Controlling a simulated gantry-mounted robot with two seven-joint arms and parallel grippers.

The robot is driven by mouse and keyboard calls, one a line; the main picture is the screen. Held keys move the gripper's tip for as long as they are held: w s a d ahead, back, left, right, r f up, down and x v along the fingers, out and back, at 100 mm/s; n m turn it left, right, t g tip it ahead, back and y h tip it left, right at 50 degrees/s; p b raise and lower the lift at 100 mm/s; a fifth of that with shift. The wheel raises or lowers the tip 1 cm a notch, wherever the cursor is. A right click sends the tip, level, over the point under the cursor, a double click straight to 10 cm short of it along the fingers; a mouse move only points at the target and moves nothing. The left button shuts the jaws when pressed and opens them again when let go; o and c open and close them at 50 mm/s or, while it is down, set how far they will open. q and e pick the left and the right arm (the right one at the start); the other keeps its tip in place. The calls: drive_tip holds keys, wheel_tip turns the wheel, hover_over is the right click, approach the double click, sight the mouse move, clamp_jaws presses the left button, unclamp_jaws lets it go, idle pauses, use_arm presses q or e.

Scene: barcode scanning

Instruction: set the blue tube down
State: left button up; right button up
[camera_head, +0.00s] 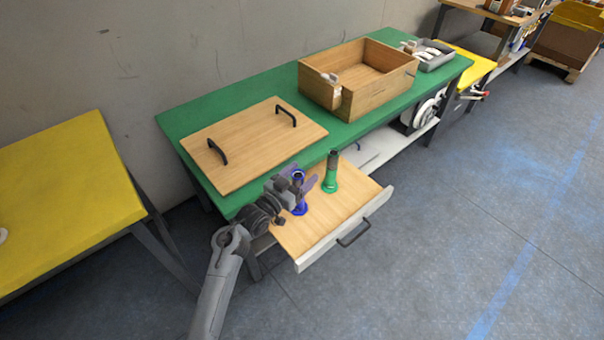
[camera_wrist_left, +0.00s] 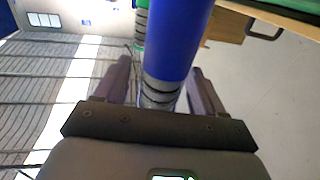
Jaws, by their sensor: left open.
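The blue tube (camera_head: 300,209) stands upright at the left part of the wooden surface of the pulled-out drawer (camera_head: 313,230). Its flared foot appears to rest on the wood. My left gripper (camera_head: 305,184) is at the tube's upper part, with its fingers on either side. In the left wrist view the blue tube (camera_wrist_left: 178,40) with a grey, dark-ringed part lies between my open gripper's fingers (camera_wrist_left: 162,88), with gaps visible beside it. My right gripper is not in view.
A green tube (camera_head: 331,178) with a dark top stands just right of the blue one. The green table (camera_head: 240,90) behind carries a wooden board with two handles (camera_head: 250,148) and an open wooden box (camera_head: 375,98). The drawer's right part is clear.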

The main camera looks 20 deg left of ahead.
use_arm(q)
drive_tip(key=s+f+g+y+p, duration=0.1)
drive_tip(key=s+g, duration=0.3)
drive_tip(key=s, duration=0.9)
drive_tip(key=s+a+f+n+g+y+p, duration=0.1)
drive_tip(key=s+f+g+y, duration=0.2)
drive_tip(key=s, duration=1.1)
drive_tip(key=s+a+f+n+g+y+p, duration=0.1)
drive_tip(key=s+g, duration=0.5)
drive_tip(key=s, duration=0.8)
drive_tip(key=shift+s+a+f+y, duration=0.25)
drive_tip(key=shift+f+y, duration=0.25)
drive_tip(key=shift+f, duration=0.4)
wheel_tip(320, 180, up, 47)
drive_tip(key=p, duration=4.7)
drive_tip(key=shift+r, duration=0.15)
